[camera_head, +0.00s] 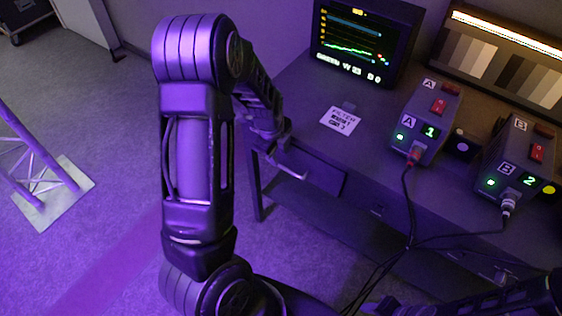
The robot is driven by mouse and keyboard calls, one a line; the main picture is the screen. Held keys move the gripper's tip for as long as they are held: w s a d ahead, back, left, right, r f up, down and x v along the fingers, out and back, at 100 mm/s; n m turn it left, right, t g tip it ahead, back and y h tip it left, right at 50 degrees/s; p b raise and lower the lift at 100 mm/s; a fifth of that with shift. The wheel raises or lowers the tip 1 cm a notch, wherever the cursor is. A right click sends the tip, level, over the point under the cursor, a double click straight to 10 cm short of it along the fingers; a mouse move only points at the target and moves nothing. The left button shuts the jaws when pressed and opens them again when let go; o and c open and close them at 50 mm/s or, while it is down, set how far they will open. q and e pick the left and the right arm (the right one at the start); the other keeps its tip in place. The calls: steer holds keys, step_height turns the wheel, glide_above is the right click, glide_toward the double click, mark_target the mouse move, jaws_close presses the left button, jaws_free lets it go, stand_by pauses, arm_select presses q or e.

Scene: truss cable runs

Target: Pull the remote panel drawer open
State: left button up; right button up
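The drawer (322,176) is a dark panel in the front of the desk, below the paper label. It looks about flush with the desk front, but the dim purple light makes this hard to judge. My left gripper (284,152) is at the left end of the drawer front, with a thin pale bar just below it. I cannot tell whether that bar is a handle or a finger, or whether the gripper touches the drawer. Its fingers are too dark to read. My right arm enters at the bottom right; its gripper (382,305) is dark and partly cut off.
On the desk (375,100) stand a monitor (362,45), box A (428,118), box B (515,155) and a lit grey-scale chart (505,65). Black cables (408,215) hang from the boxes past the desk front. A truss (35,165) stands on the floor at left.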

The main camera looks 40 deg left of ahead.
mark_target(281, 166)
arm_select(q)
steer(key=f, duration=0.2)
steer(key=w+f, duration=0.1)
steer(key=f, duration=0.2)
steer(key=shift+w+f, duration=0.1)
steer(key=shift+f, duration=0.2)
steer(key=shift+c, duration=0.4)
jaws_close()
stand_by(0.7)
